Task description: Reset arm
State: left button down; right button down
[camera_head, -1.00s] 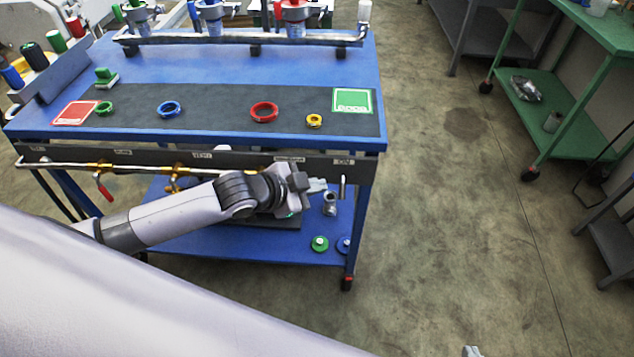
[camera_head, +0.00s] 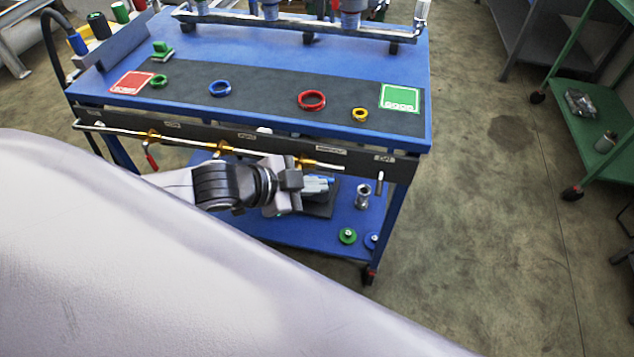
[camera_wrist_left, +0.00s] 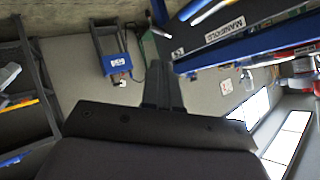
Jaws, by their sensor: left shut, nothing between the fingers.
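My left arm comes in from the left in the head view, and its gripper (camera_head: 318,187) is in front of the blue workbench (camera_head: 330,60), below the tabletop edge. The gripper is small and partly hidden by the wrist there. In the left wrist view its two fingers (camera_wrist_left: 162,88) lie together, with nothing between them. My right gripper does not show. A large pale arm link of mine fills the lower left of the head view.
Red (camera_head: 311,100), blue (camera_head: 220,88), green and yellow rings lie on the dark mat. A green cart (camera_head: 590,120) stands at right. The floor between is clear.

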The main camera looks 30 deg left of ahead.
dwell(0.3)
pick_arm(q)
jog(key=s+f+n+y+p, duration=0.3)
jog(key=s+f+n, duration=0.7)
jog(key=s, duration=0.2)
jog(key=shift+s+d+f+t+y+p, duration=0.25)
jog(key=shift+d+t+y+p, duration=0.05)
jog(key=shift+d+t+y, duration=0.1)
jog(key=shift+a, duration=0.1)
